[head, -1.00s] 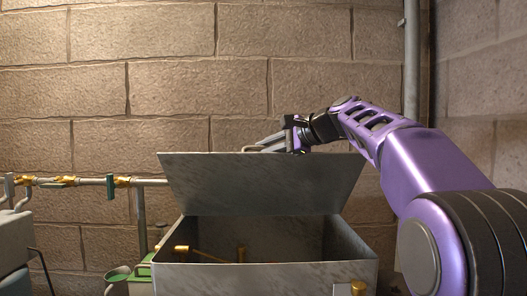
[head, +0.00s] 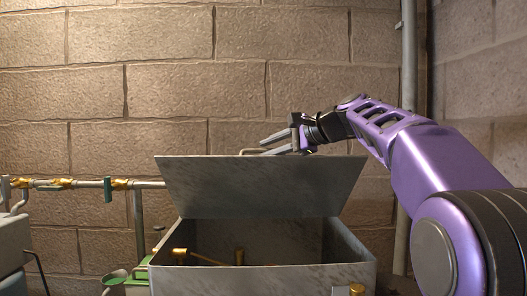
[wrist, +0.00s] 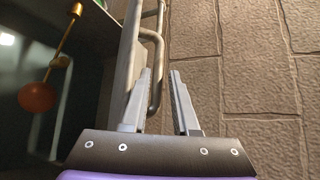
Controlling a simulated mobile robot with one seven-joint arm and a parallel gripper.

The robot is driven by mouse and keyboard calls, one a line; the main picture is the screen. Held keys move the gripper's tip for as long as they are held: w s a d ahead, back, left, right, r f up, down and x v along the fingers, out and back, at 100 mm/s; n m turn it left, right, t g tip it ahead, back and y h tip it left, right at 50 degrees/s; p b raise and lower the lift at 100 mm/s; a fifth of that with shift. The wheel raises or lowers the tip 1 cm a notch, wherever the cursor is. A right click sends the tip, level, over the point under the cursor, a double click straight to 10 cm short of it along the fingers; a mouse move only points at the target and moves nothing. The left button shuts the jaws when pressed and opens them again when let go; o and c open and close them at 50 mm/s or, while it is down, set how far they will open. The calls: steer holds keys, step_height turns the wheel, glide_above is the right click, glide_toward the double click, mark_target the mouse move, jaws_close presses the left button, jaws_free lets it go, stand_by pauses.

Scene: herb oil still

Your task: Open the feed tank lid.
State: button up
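The feed tank (head: 345,240) is a grey, open-topped metal box in the lower middle of the head view. Its lid (head: 262,186) stands raised, tilted up along the tank's back side, and the inside shows. My gripper (head: 270,143) is at the lid's top edge, right of centre. The lid's handle (head: 250,151) shows just above that edge; in the wrist view the bent bar (wrist: 157,62) lies beside the left fingertip. In the wrist view my gripper (wrist: 160,75) has its fingers apart, gripping nothing.
Inside the tank, brass fittings (head: 180,256) and an orange-brown ball on a rod (wrist: 38,97) show. A pipe with brass valves (head: 85,184) runs along the block wall at left. A vertical pipe (head: 409,60) stands at right.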

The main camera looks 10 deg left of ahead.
steer(key=v, duration=1.5)
steer(key=shift+s, duration=0.15)
steer(key=shift+r, duration=0.1)
